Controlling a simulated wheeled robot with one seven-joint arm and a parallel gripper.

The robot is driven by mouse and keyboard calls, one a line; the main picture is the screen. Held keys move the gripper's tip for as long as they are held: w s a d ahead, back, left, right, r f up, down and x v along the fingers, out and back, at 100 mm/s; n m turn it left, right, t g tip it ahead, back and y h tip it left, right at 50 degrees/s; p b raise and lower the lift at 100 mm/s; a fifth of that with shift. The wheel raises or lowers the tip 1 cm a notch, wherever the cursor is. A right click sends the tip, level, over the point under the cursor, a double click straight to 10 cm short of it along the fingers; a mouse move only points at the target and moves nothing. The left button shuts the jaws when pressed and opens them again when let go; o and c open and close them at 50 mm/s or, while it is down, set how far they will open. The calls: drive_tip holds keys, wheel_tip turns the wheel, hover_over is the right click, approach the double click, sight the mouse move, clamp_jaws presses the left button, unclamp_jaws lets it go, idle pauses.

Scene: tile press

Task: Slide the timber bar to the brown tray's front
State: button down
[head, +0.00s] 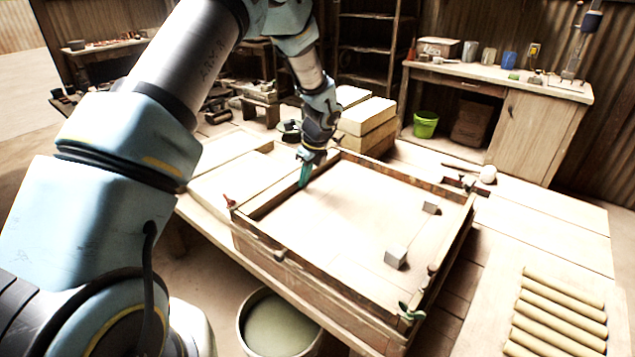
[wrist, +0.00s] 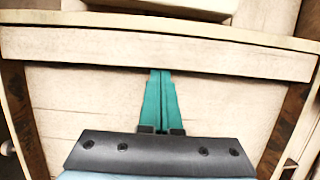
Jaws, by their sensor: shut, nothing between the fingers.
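The timber bar (wrist: 150,45) is a long pale plank that runs across the upper part of the wrist view, between the tray's side walls and close along its end wall. I cannot make it out clearly in the head view. The brown tray (head: 331,291) is a wide, shallow wooden frame on the bench; its brown side wall (wrist: 290,118) shows in the wrist view. My gripper (head: 304,184) points down inside the tray near its far left wall. Its teal fingers (wrist: 161,73) are shut and empty, with tips at the bar's near edge; contact is unclear.
Two grey blocks (head: 396,258) (head: 431,208) sit on the right part of the tray floor. Green clamp-like fitting (head: 411,312) is at the near corner. Clay rolls (head: 560,310) lie at the right, a bucket (head: 278,325) stands below, and pale blocks (head: 366,120) stand behind.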

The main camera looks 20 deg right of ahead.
drive_tip(key=shift+w+a, duration=0.15)
drive_tip(key=shift+w, duration=0.05)
drive_tip(key=s, duration=0.1)
drive_tip(key=s+d, duration=0.2)
drive_tip(key=s, duration=0.1)
drive_tip(key=shift+d+r, duration=0.2)
drive_tip(key=shift+r, duration=0.1)
drive_tip(key=b+v, duration=0.3)
drive_tip(key=v, duration=0.6)
drive_tip(key=s+a+r+n+g, duration=0.1)
drive_tip(key=a+r+n+g, duration=0.15)
drive_tip(key=a+n, duration=1.3)
drive_tip(key=s+a+n+h, duration=0.1)
drive_tip(key=s+a+n, duration=0.5)
drive_tip(key=a, duration=0.4)
drive_tip(key=s+a+r+n+t, duration=0.1)
drive_tip(key=s+a+n, duration=0.4)
drive_tip(key=a, duration=0.5)
drive_tip(key=shift+s+r+n+h, duration=0.2)
drive_tip(key=shift+s+n+h, duration=0.2)
drive_tip(key=shift+n, duration=0.85)
